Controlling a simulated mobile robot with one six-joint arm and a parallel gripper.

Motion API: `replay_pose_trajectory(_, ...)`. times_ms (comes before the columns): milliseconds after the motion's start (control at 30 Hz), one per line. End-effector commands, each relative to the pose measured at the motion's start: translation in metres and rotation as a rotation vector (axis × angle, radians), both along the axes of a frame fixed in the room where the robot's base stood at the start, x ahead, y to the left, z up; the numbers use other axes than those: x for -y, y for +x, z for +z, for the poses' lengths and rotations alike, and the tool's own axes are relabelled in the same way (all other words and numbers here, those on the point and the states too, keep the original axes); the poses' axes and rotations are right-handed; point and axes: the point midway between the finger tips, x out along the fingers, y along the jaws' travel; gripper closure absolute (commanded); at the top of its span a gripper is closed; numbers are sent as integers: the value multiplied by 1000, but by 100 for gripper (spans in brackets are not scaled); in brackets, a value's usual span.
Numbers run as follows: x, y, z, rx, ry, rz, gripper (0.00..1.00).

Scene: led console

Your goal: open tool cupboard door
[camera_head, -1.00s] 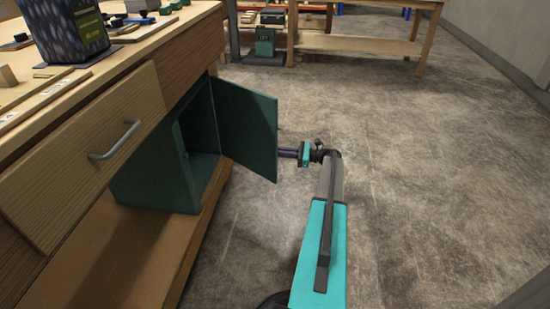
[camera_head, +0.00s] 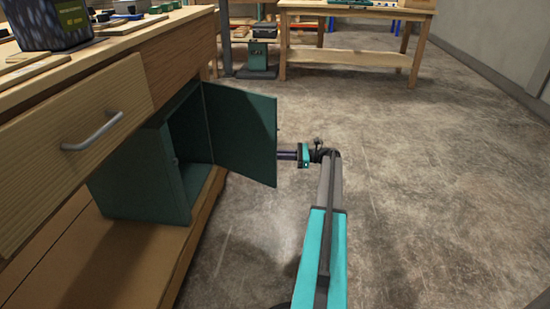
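The tool cupboard (camera_head: 142,182) is a dark green box under the workbench at left, standing on the bench's lower shelf. Its green door (camera_head: 240,132) stands wide open, swung out to the right, and the dark inside shows. No contents can be made out. My gripper (camera_head: 282,155) is at the outer side of the door, near its free edge. The door hides the fingertips, so I cannot tell whether they are open, shut or touching the handle.
A wooden drawer front (camera_head: 72,165) with a metal handle (camera_head: 93,132) is above the cupboard at left. A dark container (camera_head: 48,22) stands on the benchtop. Another wooden table (camera_head: 356,42) is at the back. The concrete floor (camera_head: 430,170) to the right is clear.

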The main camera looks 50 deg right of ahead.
Motion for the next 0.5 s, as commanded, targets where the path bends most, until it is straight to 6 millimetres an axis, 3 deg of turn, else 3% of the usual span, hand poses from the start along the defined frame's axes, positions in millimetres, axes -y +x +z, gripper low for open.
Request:
replay_pose_trajectory(367, -6, 6, -2, -6, 0, 7, 100)
replay_pose_trajectory(400, -6, 7, -2, -6, 0, 7, 88)
replay_pose_trajectory(500, -6, 6, -2, -4, 0, 7, 72)
